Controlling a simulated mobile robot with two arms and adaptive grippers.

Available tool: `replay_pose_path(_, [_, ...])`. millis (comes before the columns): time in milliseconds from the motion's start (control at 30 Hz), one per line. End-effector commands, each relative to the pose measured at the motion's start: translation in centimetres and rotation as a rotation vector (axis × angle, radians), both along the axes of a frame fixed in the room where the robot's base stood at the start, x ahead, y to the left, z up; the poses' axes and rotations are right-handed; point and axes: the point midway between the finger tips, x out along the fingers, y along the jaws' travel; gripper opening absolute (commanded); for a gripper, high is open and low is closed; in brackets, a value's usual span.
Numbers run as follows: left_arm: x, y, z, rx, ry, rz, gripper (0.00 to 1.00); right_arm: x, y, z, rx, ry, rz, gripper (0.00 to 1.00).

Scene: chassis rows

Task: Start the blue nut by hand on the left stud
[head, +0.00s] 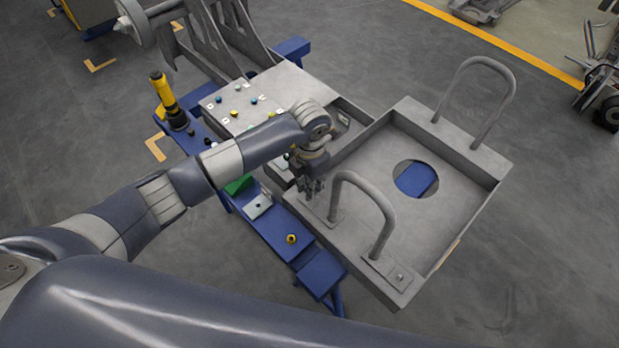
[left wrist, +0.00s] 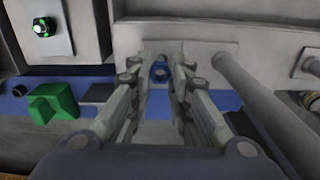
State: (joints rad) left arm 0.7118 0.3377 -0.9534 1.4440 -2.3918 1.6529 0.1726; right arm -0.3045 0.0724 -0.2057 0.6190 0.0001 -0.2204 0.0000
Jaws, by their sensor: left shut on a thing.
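My left gripper (head: 312,187) is at the near left rim of the grey tray-like chassis (head: 360,160), beside the foot of the near handle. In the left wrist view my left gripper (left wrist: 160,72) is shut on the blue nut (left wrist: 160,71), held between the fingertips in front of a light grey plate (left wrist: 205,62). The left stud is hidden behind the nut and fingers. I cannot tell whether the nut touches or sits around it. Another stud (head: 398,277) stands on the plate right of the handle. My right gripper is not in view.
The near handle (head: 362,180) rises close to my left gripper. A panel (head: 285,88) with coloured nuts and a yellow-black tool (head: 163,92) stand farther left.

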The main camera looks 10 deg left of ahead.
Motion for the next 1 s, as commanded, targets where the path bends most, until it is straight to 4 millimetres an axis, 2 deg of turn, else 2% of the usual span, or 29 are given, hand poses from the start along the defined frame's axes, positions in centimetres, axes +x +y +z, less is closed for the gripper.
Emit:
replay_pose_path(33, [-0.2,-0.2,0.4,-0.004,0.004,0.076,0.01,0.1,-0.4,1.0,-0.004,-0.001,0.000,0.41])
replay_pose_path(100, [-0.2,-0.2,0.4,-0.004,0.005,0.195,0.01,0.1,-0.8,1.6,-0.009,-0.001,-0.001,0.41])
replay_pose_path(500, [0.0,0.0,0.2,0.000,0.000,0.670,0.01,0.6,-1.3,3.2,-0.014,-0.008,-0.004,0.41])
replay_pose_path(700, [0.0,0.0,0.1,0.000,-0.001,0.804,0.01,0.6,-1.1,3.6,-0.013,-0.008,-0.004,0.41])
replay_pose_path(1000, [0.0,0.0,0.0,0.000,-0.001,0.839,0.01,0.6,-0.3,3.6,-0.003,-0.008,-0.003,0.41])
